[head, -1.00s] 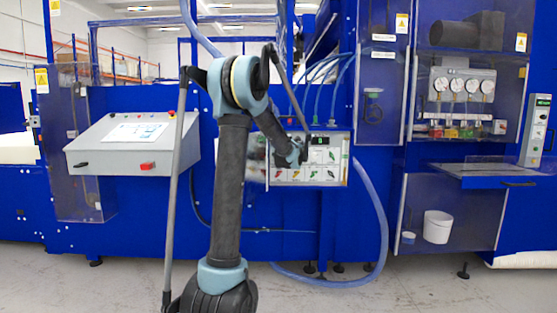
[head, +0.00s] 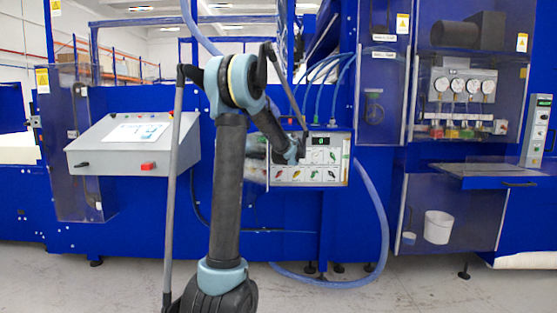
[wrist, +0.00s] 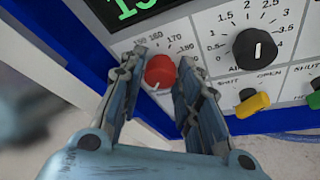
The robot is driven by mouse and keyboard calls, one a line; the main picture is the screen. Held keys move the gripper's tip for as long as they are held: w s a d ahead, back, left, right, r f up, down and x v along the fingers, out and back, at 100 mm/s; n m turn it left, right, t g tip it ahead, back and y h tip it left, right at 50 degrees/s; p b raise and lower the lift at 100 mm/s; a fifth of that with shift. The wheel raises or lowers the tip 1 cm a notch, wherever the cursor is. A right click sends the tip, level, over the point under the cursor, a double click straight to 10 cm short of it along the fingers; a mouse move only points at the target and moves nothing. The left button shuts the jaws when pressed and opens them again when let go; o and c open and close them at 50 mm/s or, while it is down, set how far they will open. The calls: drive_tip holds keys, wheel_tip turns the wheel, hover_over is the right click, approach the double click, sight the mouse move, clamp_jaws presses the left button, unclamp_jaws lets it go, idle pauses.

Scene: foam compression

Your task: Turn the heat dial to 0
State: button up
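The red dial (wrist: 160,72) sits at the left of a white control panel (wrist: 225,35), with a scale reading about 150 to 180 around its upper side. My gripper (wrist: 162,62) is open, with one finger on each side of the red dial. I cannot tell whether either finger touches it. A display (wrist: 125,8) with green digits, partly cut off, is above the dial. In the head view my gripper (head: 297,158) is at the left part of the panel (head: 335,172), and my arm hides the dial.
A black dial (wrist: 255,50) with a 0 to 4 style scale is right of the red dial. A yellow knob (wrist: 252,103) marked SHUT and OPEN is below it. A blue hose (head: 378,210) hangs right of the panel. A grey console (head: 135,143) stands left of my arm.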

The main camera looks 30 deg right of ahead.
idle(0.3)
drive_tip(key=v, duration=1.2)
drive_tip(key=shift+a+f, duration=0.1)
drive_tip(key=shift+a, duration=0.05)
idle(0.3)
